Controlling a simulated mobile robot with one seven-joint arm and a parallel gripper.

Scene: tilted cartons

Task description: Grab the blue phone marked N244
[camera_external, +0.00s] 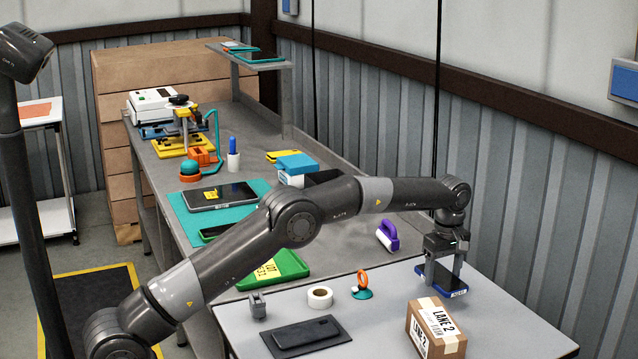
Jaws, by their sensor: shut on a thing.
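My gripper (443,279) reaches down over the light grey table at its back right, with its fingers pointing down. It is shut on a blue-edged phone (446,289) with a dark upper face. The phone lies roughly flat between the fingers, at or just above the table top; I cannot tell whether it touches the table. A small white label shows on its near edge, too small to read here. The fingers hide part of the phone.
A cardboard carton (435,329) marked LANE 2 stands just in front of the phone. A dark phone lies on a black mat (306,337). The table's right side is clear.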

